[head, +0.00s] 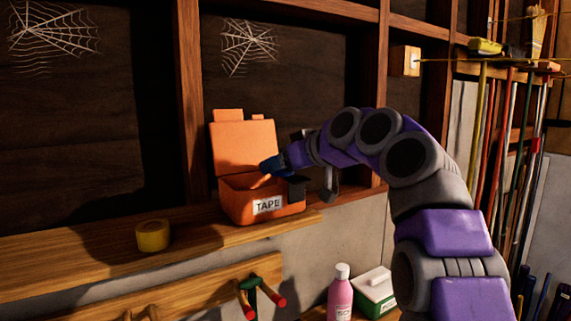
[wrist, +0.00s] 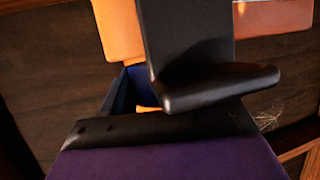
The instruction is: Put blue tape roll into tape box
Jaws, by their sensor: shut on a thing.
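The orange tape box (head: 235,207) stands on the wooden shelf with its lid (head: 245,145) open and tilted back. A white label on its front reads TAPE. My gripper (head: 284,176) is at the right side of the box opening, above its rim. It is shut on the blue tape roll (head: 270,164), which is over the box opening. In the wrist view, part of the blue roll (wrist: 124,92) shows between my dark jaws, with orange box surfaces behind it. The jaws hide most of the roll.
A yellow tape roll (head: 153,235) lies on the shelf (head: 70,257) left of the box. Below are red- and green-handled tools (head: 262,292), a pink bottle (head: 340,293) and a white-and-green box (head: 374,292). Long-handled tools (head: 505,150) stand along the right wall.

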